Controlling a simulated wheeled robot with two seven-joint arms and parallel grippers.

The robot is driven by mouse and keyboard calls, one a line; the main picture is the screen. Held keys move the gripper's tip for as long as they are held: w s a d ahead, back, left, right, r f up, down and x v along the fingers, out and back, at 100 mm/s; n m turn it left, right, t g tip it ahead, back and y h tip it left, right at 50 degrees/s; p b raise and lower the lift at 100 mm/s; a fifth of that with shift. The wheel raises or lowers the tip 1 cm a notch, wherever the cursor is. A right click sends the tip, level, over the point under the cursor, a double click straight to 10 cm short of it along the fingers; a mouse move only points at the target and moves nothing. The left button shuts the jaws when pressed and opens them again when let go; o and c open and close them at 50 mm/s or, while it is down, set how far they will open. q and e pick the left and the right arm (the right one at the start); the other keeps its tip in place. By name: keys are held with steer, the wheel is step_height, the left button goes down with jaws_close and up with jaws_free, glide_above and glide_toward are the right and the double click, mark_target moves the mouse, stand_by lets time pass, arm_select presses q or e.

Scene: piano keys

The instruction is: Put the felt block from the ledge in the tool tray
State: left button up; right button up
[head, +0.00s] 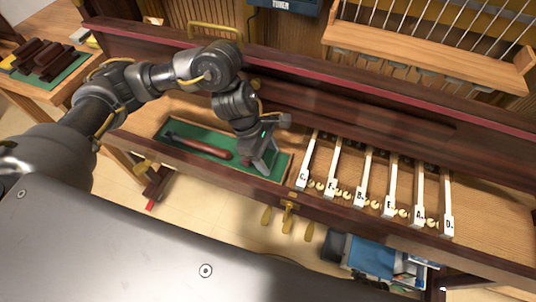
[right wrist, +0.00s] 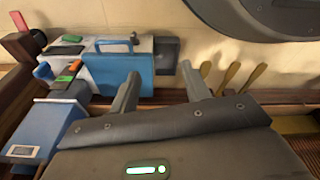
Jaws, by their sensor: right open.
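The tool tray (head: 278,173) is a long green-lined tray to the left of the keys in the head view. A tool with a dark red handle (head: 200,148) lies in it. My left gripper (head: 262,169) points down at the tray's right end. Its fingers hide that part, and I cannot tell whether anything is between them. I cannot make out a felt block on the wooden ledge (head: 340,95). My right gripper (right wrist: 160,82) is open in the right wrist view, with nothing between its fingers.
White lettered keys (head: 360,180) stand right of the tray. A side table (head: 75,85) holds dark wooden pieces at the upper left. In the right wrist view, a blue case (right wrist: 120,66) and small coloured blocks lie beyond the fingers, with yellow-handled pedals (right wrist: 228,75) to the right.

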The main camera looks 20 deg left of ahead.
arm_select(q)
steer(key=shift+o, duration=0.6)
arm_select(e)
steer(key=shift+s, duration=0.15)
arm_select(q)
steer(key=shift+r, duration=0.1)
arm_select(e)
steer(key=shift+r, duration=0.15)
arm_select(q)
steer(key=v, duration=1.2)
steer(key=shift+p, duration=0.3)
arm_select(e)
steer(key=shift+s+d+f, duration=0.2)
steer(key=shift+f, duration=0.25)
steer(key=shift+s+d+f, duration=0.15)
steer(key=shift+d+f, duration=0.05)
steer(key=shift+f, duration=0.25)
steer(key=shift+w+a+r, duration=0.1)
steer(key=shift+a, duration=0.05)
